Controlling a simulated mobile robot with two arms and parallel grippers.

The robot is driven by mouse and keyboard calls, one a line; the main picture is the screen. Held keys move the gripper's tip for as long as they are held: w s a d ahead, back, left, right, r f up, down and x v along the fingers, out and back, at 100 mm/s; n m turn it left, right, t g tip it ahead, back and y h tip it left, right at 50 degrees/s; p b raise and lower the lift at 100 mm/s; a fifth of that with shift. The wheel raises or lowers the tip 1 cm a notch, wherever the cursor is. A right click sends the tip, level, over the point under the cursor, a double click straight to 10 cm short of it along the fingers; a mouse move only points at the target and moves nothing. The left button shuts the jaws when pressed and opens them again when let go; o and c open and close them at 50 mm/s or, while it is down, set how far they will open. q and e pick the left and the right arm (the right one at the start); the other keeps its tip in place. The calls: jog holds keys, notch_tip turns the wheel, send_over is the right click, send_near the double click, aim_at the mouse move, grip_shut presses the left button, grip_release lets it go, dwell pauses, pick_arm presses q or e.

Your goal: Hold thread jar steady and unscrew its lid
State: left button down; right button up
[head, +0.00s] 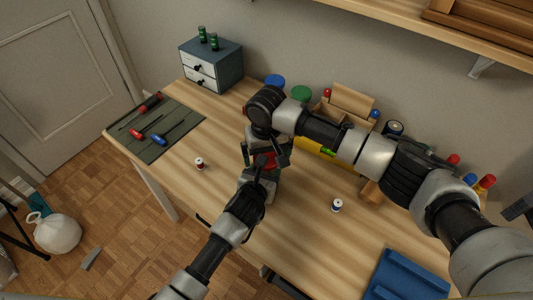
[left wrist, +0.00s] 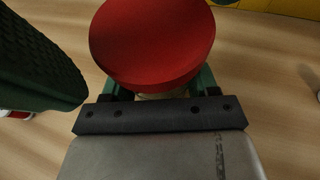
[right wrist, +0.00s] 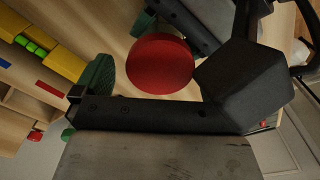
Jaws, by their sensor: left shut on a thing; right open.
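The thread jar's red lid (head: 265,160) shows at the middle of the desk, between my two grippers. In the left wrist view the round red lid (left wrist: 152,42) sits above my left gripper's green fingers, with a thin pale strip of the jar (left wrist: 162,94) below it. My left gripper (head: 261,176) is shut on the jar, below the lid. My right gripper (head: 265,150) is open above the jar. In the right wrist view the lid (right wrist: 160,63) shows between its spread fingers, with no clear contact. Most of the jar's body is hidden.
A spool with a red label (head: 199,164) stands left of the grippers, another spool (head: 336,205) to the right. Screwdrivers lie on a dark mat (head: 165,150) at far left. A drawer box (head: 212,64), a yellow organizer (head: 318,150) and a blue tray (head: 408,276) border the clear wood.

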notch_tip(320, 180, up, 4)
jog(key=shift+r, duration=0.1)
jog(key=shift+c, duration=0.3)
jog(key=r+m, duration=0.1)
jog(key=m, duration=0.3)
jog(key=shift+r+m, duration=0.3)
jog(key=shift+r, duration=0.1)
jog(key=m, duration=0.2)
jog(key=r+m, duration=0.1)
jog(key=m, duration=0.1)
jog(key=shift+r, duration=0.15)
jog(key=shift+m, duration=0.6)
jog(key=shift+f, duration=3.85)
jog(key=c, duration=0.9)
jog(key=n, duration=0.4)
jog(key=shift+c, duration=0.2)
jog(key=n, duration=0.6)
